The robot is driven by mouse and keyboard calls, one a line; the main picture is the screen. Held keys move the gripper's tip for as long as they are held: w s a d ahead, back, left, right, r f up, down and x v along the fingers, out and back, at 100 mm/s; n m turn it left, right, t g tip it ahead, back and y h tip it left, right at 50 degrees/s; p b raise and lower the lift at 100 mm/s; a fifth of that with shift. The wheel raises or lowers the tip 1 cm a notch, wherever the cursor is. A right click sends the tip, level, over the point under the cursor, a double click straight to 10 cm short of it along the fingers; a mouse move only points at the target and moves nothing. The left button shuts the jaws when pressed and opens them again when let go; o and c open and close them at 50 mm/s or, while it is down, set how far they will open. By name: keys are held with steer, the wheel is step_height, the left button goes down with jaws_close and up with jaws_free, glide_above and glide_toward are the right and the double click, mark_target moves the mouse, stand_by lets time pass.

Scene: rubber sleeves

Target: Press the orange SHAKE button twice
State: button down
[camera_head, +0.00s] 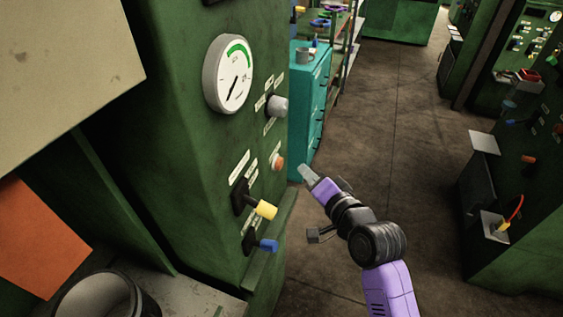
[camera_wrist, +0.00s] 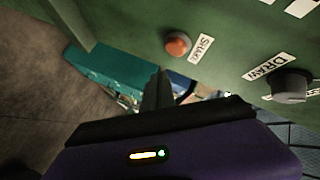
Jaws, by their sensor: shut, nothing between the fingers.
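The orange SHAKE button (camera_head: 278,162) is a small round button on the green machine panel, below the grey knob. It also shows in the wrist view (camera_wrist: 178,43) at the top middle, beside its white SHAKE label (camera_wrist: 200,49). My gripper (camera_head: 306,172) is shut and empty. In the head view it appears just to the right of the button; in the wrist view its fingertips (camera_wrist: 158,76) appear below the button. A gap shows between fingertips and button in both views. Nothing hides the button.
A round gauge (camera_head: 228,74), a yellow-tipped lever (camera_head: 265,209) and a blue-tipped lever (camera_head: 268,245) are on the same panel. A teal cabinet (camera_head: 308,100) stands behind. Open floor (camera_head: 390,130) lies to the right.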

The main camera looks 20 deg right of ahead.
steer(key=shift+w+a+p, duration=0.45)
steer(key=shift+w+a, duration=0.35)
steer(key=shift+a, duration=0.3)
stand_by(1.3)
steer(key=shift+w+a, duration=0.25)
steer(key=shift+a, duration=0.1)
steer(key=shift+w+a+p, duration=0.2)
steer(key=shift+a+p, duration=0.1)
steer(key=shift+p, duration=0.1)
stand_by(0.6)
steer(key=shift+s+d, duration=0.5)
steer(key=shift+d, duration=0.1)
stand_by(0.3)
steer(key=s+d, duration=0.1)
steer(key=d, duration=0.1)
steer(key=s+d+b, duration=0.1)
steer(key=s+d, duration=0.1)
stand_by(0.5)
